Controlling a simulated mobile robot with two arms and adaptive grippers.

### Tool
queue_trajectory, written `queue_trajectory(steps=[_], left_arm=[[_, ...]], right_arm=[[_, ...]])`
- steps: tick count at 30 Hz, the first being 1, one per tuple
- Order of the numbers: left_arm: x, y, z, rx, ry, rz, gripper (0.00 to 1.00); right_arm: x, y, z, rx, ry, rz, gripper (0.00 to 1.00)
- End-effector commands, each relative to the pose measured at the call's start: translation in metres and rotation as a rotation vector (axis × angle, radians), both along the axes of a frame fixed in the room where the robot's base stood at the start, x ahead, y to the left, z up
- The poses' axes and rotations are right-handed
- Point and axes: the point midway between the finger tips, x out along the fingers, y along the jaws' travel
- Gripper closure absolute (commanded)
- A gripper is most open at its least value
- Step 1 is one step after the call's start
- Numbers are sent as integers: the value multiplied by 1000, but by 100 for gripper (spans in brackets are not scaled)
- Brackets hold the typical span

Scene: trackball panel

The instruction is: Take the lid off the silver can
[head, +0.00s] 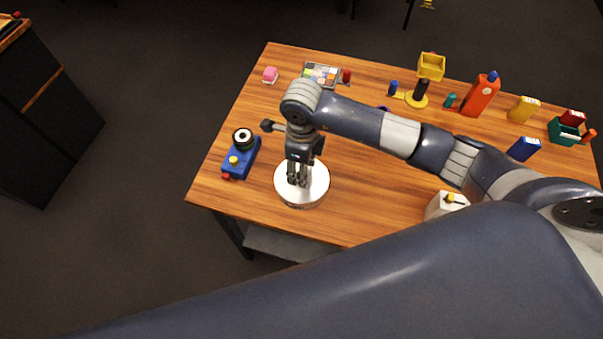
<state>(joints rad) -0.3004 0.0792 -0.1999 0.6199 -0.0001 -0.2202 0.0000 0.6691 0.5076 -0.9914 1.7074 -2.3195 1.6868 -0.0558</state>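The silver can (317,187) stands upright near the front left of the wooden table, its round pale top facing up. My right gripper (298,183) points down over the middle of the can's top. Its fingers are close together and hide that middle part. I cannot tell whether they are shut, whether they touch the lid, or whether a knob is between them. The lid seems to be on the can, but its edge is hard to make out. My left gripper is not in view.
On the table (350,210), a blue block with a black dial (243,155) stands left of the can. A white box (444,204) stands to the right, partly behind my arm.

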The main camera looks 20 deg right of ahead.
Motion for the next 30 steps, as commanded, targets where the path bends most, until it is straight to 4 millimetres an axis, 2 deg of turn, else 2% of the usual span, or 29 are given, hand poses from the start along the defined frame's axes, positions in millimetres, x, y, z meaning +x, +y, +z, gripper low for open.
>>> queue_trajectory(steps=[5, 12, 18, 30], left_arm=[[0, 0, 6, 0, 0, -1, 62], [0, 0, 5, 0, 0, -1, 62], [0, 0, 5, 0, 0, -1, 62], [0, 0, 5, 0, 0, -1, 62]], right_arm=[[0, 1, -17, 0, 0, 0, 55], [1, 1, -19, 1, -2, 1, 55], [0, 1, -18, 1, -2, 1, 99], [1, 1, -17, 1, -2, 1, 99]])
